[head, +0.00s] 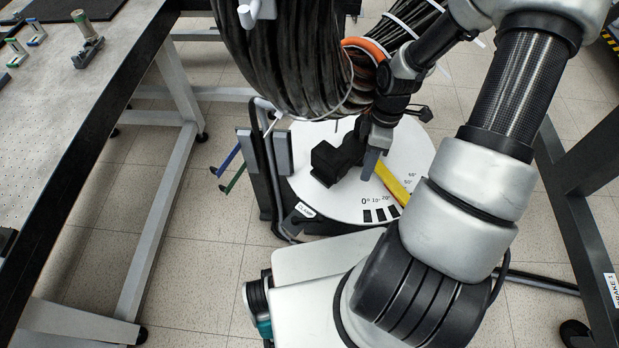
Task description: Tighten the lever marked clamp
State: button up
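A small white label (305,210), which seems to read CLAMP, sits low on the black upright frame (270,175) at the left of a round white dial plate (330,200). A thin grey bar runs beside the label; I cannot tell whether it is the lever. My gripper (371,165) points down over the dial plate, right of the label and apart from it. One grey finger shows, with a black block beside it. My own arm and the bundle above hide part of the gripper, so its opening and any held thing are unclear.
A thick black cable coil (290,60) hangs above the dial. Blue (228,160) and green (236,178) handles stick out left of the frame. A yellow pointer (392,183) lies across the dial. A workbench (60,130) stands left, a dark frame (590,180) right.

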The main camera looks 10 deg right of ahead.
aim_at(317, 219)
jog(key=a+f+y+b, duration=0.1)
jog(key=a+f, duration=0.3)
jog(key=f, duration=0.5)
jog(key=a+f+y+b, duration=0.1)
jog(key=a+f+b, duration=0.3)
jog(key=f, duration=0.6)
jog(key=w+a+f+t+y+b, duration=0.1)
jog(key=a+f, duration=0.3)
jog(key=f, duration=0.5)
jog(key=shift+f+n+y+b, duration=0.3)
jog(key=shift+f+n+b, duration=0.1)
jog(key=shift+b, duration=0.3)
jog(key=shift+r, duration=0.1)
grip_shut()
